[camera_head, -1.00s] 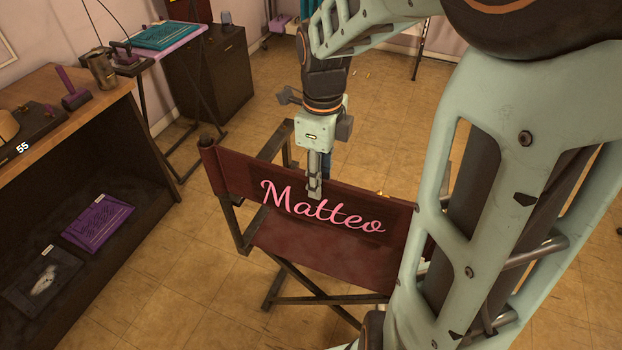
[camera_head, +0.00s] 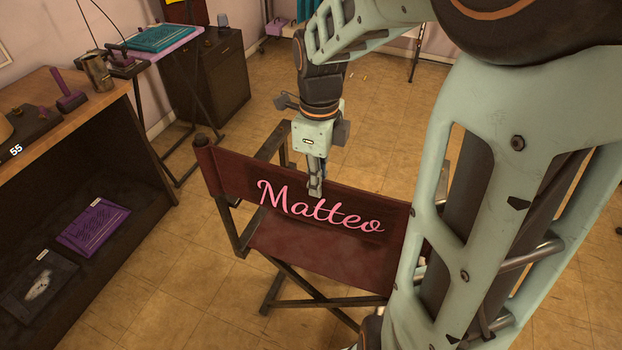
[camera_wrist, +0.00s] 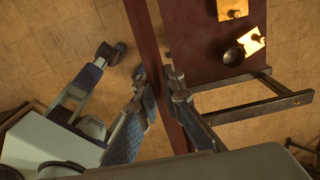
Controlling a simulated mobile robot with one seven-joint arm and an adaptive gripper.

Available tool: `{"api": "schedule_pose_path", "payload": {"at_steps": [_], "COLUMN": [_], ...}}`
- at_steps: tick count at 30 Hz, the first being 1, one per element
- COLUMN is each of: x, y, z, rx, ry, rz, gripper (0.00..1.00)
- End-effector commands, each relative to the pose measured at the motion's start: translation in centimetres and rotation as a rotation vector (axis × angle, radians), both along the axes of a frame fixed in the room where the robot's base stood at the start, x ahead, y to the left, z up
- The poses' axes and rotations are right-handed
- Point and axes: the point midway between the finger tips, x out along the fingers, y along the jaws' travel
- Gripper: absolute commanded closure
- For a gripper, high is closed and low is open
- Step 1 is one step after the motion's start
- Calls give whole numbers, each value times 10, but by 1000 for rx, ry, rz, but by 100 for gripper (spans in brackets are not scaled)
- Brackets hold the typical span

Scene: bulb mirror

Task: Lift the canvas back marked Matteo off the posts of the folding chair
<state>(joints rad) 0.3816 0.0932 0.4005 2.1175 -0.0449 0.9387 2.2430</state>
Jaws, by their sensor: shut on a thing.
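The dark red canvas back (camera_head: 234,178) carries the pink word Matteo and spans the back of the folding chair (camera_head: 283,302). Its left end wraps the chair's left post, whose top (camera_head: 201,139) shows. Its right end and post are hidden behind my arm. My gripper (camera_head: 315,187) points down at the middle of the top edge, above the lettering, and is shut on the canvas. In the wrist view, the canvas back (camera_wrist: 150,35) is a thin strip seen from above, with my gripper's fingers (camera_wrist: 160,88) on either side of it. The red seat (camera_head: 305,251) lies below.
A wooden bench (camera_head: 85,105) with a metal mug (camera_head: 97,70) and purple tools stands left. Its lower shelf holds a purple piece (camera_head: 92,224). Behind are a folding stand with a teal tray (camera_head: 165,37) and a dark cabinet (camera_head: 208,75). Floor around the chair is mostly open.

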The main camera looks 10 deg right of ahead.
Motion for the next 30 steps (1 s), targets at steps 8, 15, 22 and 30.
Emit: {"api": "schedule_pose_path", "payload": {"at_steps": [8, 15, 22, 30], "x": [0, 0, 1, 0], "y": [0, 0, 0, 0], "z": [11, 26, 40, 56], "rx": [0, 0, 0, -1], "ry": [-2, -2, -2, -1], "rz": [0, 0, 1, 0], "gripper": [100, 100, 100, 100]}}
